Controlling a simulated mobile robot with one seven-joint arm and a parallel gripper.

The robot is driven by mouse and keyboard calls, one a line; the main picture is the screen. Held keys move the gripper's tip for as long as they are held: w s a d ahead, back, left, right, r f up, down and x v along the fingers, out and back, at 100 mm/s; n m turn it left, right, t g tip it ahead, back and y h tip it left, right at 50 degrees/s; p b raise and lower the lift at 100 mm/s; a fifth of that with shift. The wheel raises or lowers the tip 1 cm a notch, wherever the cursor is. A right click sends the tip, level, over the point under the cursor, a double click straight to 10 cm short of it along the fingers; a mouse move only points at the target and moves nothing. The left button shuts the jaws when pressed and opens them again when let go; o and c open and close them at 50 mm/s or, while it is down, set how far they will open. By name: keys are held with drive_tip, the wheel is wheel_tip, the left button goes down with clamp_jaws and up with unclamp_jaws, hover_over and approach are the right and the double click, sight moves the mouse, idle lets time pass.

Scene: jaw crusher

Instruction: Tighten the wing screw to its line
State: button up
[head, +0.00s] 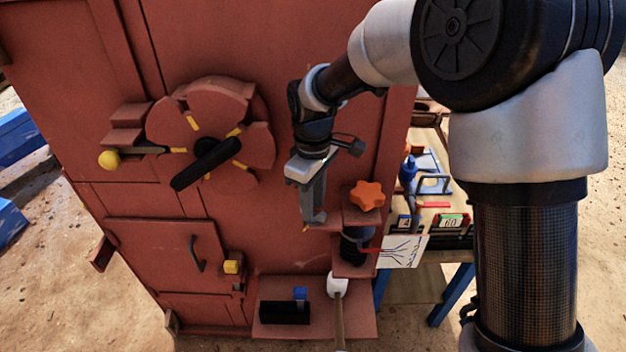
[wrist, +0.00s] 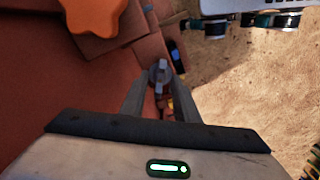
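In the wrist view a small grey round piece with a raised wing (wrist: 160,74), which looks like the wing screw, shows just beyond and between my fingertips. I cannot tell whether the fingers touch it. A small yellow mark (wrist: 170,103) shows near it; I cannot make out the line clearly. My gripper (wrist: 160,92) has its two fingers apart, with nothing seen held between them. In the head view my gripper (head: 312,222) points down in front of the red machine (head: 290,245), left of the orange star knob (head: 367,195). The wing screw is not distinguishable there.
The orange knob also shows close by in the wrist view (wrist: 95,12). A red wheel with a black handle (head: 205,165) is at left. Below are a ledge (head: 350,322) with a black block (head: 285,312), and a white-headed tool (head: 337,288). A workbench (head: 440,215) stands behind at right.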

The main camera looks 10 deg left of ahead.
wheel_tip(320, 180, up, 17)
drive_tip(key=shift+p, duration=0.3)
drive_tip(key=s+d+r+m+t, duration=0.1)
drive_tip(key=s+d+r+m, duration=0.15)
drive_tip(key=d, duration=0.45)
drive_tip(key=s+d+r+m+t+p, duration=0.1)
drive_tip(key=s+d+r+m+t, duration=0.1)
drive_tip(key=s+d+m, duration=0.35)
drive_tip(key=s+d+r+m+t, duration=0.1)
drive_tip(key=s+d+r+m, duration=0.1)
drive_tip(key=d, duration=0.7)
drive_tip(key=s+d+f+m+t, duration=0.1)
drive_tip(key=s+d+f+m, duration=0.2)
drive_tip(key=s, duration=0.4)
drive_tip(key=d+m, duration=0.1)
drive_tip(key=d, duration=0.1)
drive_tip(key=shift+d+m+t, duration=0.3)
drive_tip(key=shift+d, duration=0.05)
drive_tip(key=shift+f, duration=0.1)
